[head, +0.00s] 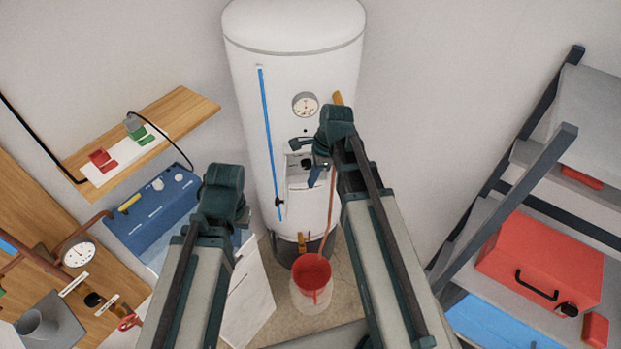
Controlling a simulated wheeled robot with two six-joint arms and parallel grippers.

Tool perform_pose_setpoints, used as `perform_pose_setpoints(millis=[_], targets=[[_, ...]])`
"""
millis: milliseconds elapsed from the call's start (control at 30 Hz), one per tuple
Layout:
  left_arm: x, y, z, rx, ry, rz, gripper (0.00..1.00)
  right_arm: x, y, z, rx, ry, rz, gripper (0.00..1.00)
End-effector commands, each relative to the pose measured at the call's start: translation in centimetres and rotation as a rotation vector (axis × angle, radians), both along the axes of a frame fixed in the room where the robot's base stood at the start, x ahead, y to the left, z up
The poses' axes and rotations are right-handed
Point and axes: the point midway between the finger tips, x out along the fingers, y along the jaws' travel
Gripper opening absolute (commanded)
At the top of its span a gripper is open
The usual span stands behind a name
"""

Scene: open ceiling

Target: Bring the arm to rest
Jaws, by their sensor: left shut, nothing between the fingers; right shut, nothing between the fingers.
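My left arm (222,196) comes up from the lower left, its dark green joint in front of the blue toolbox's right end. Its gripper is hidden behind the arm. My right arm (338,124) reaches up in front of the white tank (330,75). Its gripper (303,143) shows small and dark left of the arm, in front of the tank's open grey box (297,181). The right gripper is shut with nothing in it. Whether it touches the box cannot be told.
A wooden shelf (185,104) and a blue toolbox (150,216) are at left. A rack at right holds a red case (540,265). Bare wall shows right of the tank.

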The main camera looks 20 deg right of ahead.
Motion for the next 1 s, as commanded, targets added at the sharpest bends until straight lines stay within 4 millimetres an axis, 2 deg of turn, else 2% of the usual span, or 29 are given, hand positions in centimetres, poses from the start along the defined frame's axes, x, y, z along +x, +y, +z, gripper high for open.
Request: perform_pose_setpoints(millis=[367,467,533,667,800,1000], targets=[[0.0,0.0,0.1,0.0,0.0,0.0,0.0,0.0,0.0,0.1,0.0,0.0,0.001,0.0],[0.0,0.0,-0.6,0.0,0.0,0.0,0.0,-0.4,0.4,-0.6,-0.008,-0.006,0.046,0.0],[0.0,0.0,-1.9,0.0,0.0,-0.001,0.0,-1.1,1.3,-2.1,-0.027,-0.018,0.146,0.0],[0.0,0.0,-5.7,0.001,-0.001,-0.002,0.0,-3.5,4.1,-6.1,-0.085,-0.056,0.496,0.0],[0.0,0.0,-9.9,0.0,-0.002,-0.004,0.0,-6.5,7.0,-10.5,-0.153,-0.093,0.967,0.0],[0.1,0.0,-14.7,0.001,-0.002,-0.007,0.0,-10.3,9.8,-15.3,-0.211,-0.111,1.573,0.0]])
